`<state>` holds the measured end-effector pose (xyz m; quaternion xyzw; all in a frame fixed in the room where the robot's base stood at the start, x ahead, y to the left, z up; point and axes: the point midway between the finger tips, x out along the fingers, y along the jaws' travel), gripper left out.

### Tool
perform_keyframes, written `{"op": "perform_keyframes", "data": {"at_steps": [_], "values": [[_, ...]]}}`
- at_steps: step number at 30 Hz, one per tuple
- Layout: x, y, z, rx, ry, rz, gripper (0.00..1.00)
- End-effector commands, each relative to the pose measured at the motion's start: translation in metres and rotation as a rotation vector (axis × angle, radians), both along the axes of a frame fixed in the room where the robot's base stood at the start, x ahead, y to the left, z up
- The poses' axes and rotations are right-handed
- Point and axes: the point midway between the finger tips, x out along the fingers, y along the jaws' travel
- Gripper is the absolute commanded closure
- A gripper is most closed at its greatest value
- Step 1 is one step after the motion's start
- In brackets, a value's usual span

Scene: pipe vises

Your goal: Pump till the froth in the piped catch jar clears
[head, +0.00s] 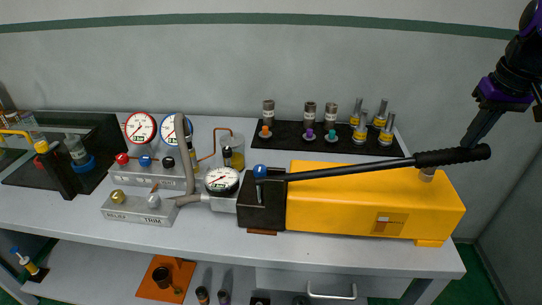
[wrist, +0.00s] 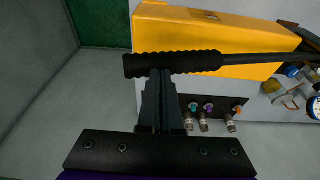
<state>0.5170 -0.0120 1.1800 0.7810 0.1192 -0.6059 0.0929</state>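The yellow pump (head: 345,203) lies on the bench with its long black lever (head: 350,172) extending right, nearly level, to a ribbed grip (head: 450,156). My gripper (head: 468,143) comes down from the upper right, its tips at the grip. In the wrist view the fingers (wrist: 161,78) are together and meet the ribbed grip (wrist: 175,64) without visibly wrapping around it; contact looks likely. A clear jar (head: 238,143) with a copper pipe arching into it stands behind the pump's gauge (head: 222,181). It looks like the piped catch jar; froth is too small to make out.
A valve block (head: 140,209) marked RELIEF and TRIM sits left of the pump. Behind it are a red gauge (head: 141,127), a blue gauge (head: 169,127) and a manifold (head: 150,174). A black mat (head: 290,146) holds several fittings. Other jars stand in a dark tray (head: 105,135) at left.

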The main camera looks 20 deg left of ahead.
Motion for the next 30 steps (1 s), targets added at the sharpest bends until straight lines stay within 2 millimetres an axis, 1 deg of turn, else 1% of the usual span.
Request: {"op": "perform_keyframes", "data": {"at_steps": [1,6,15,19,30], "values": [[0.0,-0.001,-0.008,0.001,0.003,0.0,1.0],[0.001,-0.004,-0.019,0.001,0.002,0.0,1.0],[0.001,-0.004,-0.019,0.001,0.002,0.0,1.0],[0.001,-0.005,-0.023,0.001,0.002,0.0,1.0],[0.003,-0.011,-0.056,0.002,0.005,0.0,1.0]]}}
